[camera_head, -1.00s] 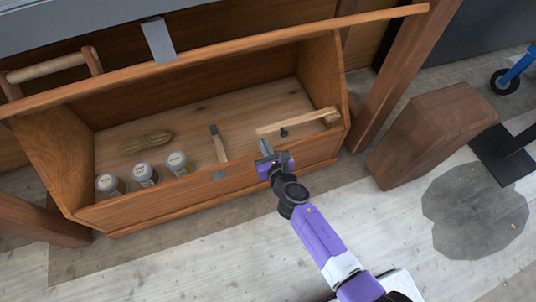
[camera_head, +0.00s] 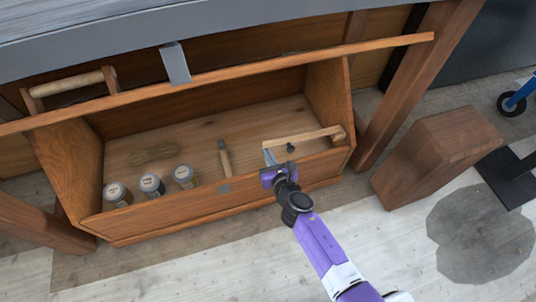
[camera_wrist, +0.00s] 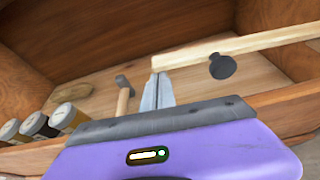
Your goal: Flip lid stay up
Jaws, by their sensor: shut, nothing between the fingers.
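The lid stay (camera_head: 308,136) is a pale wooden bar lying low inside the right part of the open chest, its right end at the chest's right wall. In the wrist view, the stay (camera_wrist: 235,46) crosses the upper right, with a dark round knob (camera_wrist: 222,66) just below it. My gripper (camera_head: 268,156) is shut and empty, over the chest's front wall, with its fingertips just below the stay's left end. In the wrist view, my fingertips (camera_wrist: 158,90) point at that end; I cannot tell if they touch it. The raised lid's edge (camera_head: 230,74) carries a grey hasp (camera_head: 175,63).
Several jars (camera_head: 152,185) stand at the chest's left front. A rope coil (camera_head: 153,153) and a wooden-handled tool (camera_head: 225,159) lie on its floor. The front wall (camera_head: 190,208) rises below my gripper. A wooden block (camera_head: 437,155) stands to the right on the floor.

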